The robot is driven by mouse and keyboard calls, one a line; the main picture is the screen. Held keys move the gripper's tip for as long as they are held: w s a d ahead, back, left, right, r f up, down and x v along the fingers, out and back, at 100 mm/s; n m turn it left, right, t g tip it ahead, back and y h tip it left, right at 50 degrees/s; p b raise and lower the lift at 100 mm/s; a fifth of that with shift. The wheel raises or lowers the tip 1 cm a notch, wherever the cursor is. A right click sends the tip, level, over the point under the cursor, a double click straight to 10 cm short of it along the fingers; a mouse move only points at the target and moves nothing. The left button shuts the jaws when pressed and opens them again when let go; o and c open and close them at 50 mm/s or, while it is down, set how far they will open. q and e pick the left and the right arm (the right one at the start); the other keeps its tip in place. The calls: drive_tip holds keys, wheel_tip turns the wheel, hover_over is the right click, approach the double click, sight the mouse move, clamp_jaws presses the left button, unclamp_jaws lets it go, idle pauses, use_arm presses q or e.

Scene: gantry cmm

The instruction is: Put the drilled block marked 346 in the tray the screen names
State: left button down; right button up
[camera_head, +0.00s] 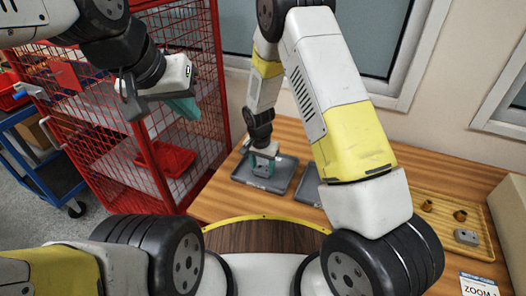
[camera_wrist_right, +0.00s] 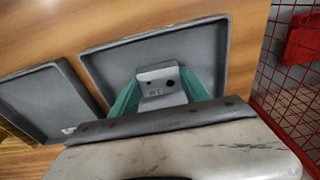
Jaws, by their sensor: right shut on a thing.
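My right gripper (camera_head: 263,169) is shut on a grey drilled block (camera_wrist_right: 161,85), held between its teal fingers. Two dark holes show on the block; its small marking is too blurred to read. In the head view the block is over the left grey tray (camera_head: 284,177); the same tray lies behind the block in the wrist view (camera_wrist_right: 207,45). I cannot tell whether the block touches the tray floor. A second grey tray (camera_head: 308,186) sits to the right, partly hidden by my right arm. My left gripper (camera_head: 184,108) is by the red cage, its finger opening unclear.
A wooden tray (camera_head: 425,189) at the right holds two brass parts (camera_head: 460,215) and another grey block (camera_head: 466,237). A card (camera_head: 478,285) lies at the front right. A red mesh cage (camera_head: 125,160) and blue cart (camera_head: 50,175) stand at the left. The screen is not readable.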

drive_tip(key=shift+f, duration=0.45)
drive_tip(key=shift+f, duration=0.2)
drive_tip(key=o, duration=1.5)
